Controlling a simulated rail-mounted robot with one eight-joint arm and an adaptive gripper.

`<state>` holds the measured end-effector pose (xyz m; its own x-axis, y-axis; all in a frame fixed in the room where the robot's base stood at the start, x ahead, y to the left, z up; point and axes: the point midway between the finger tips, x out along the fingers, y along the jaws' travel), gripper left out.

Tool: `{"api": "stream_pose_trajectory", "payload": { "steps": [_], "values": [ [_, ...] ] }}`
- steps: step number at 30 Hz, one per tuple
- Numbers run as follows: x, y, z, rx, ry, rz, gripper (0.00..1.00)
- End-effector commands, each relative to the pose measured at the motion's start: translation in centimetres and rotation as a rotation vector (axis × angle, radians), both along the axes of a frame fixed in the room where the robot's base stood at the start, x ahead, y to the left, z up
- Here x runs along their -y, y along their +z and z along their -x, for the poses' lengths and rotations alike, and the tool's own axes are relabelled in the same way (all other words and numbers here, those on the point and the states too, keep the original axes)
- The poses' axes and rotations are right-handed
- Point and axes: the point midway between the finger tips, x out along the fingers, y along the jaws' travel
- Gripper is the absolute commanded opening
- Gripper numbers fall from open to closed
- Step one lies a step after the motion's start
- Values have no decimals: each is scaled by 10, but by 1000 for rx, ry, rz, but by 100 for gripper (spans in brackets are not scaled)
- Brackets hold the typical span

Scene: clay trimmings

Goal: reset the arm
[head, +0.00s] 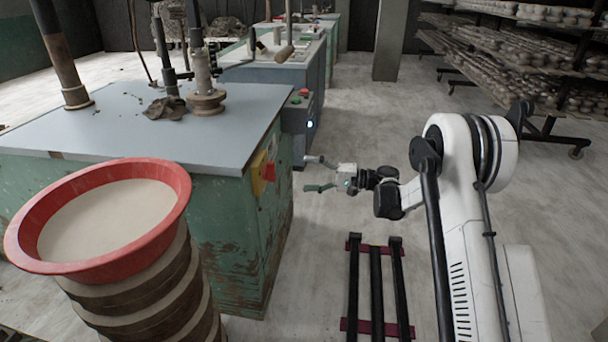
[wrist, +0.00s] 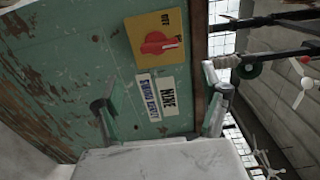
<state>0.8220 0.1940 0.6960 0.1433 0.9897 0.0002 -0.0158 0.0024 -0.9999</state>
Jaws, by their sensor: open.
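My gripper (head: 308,174) is open and empty in the head view. It hangs over the aisle, just right of the green machine cabinet (head: 235,225), with its fingers pointing left toward the cabinet's side. In the wrist view my gripper (wrist: 158,92) shows its two fingers spread wide, with the cabinet's green side panel (wrist: 85,75) beyond them. A red switch on a yellow plate (wrist: 158,45) and two labels (wrist: 168,97) lie ahead between and above the fingers. Nothing is held.
Dark clay trimmings (head: 166,108) lie on the cabinet's grey top (head: 120,130). A red basin (head: 180,205) of pale material stands on a round stack at the front left. Black rails (head: 375,290) lie on the floor. Racks of pots (head: 510,70) stand back right. The aisle floor between is clear.

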Motion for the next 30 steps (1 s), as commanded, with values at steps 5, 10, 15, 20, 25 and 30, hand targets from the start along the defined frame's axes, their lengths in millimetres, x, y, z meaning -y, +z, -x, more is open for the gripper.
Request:
{"api": "stream_pose_trajectory", "payload": {
  "steps": [5,10,15,20,25,30],
  "values": [
    [0,0,0,0,0,0,76],
    [-1,7,2,0,-6,16,76],
    [-1,32,11,-2,-29,99,76],
    [0,60,28,-1,-64,210,76],
    [5,87,51,6,-98,328,76],
    [13,109,80,17,-131,444,76]
  ]
}}
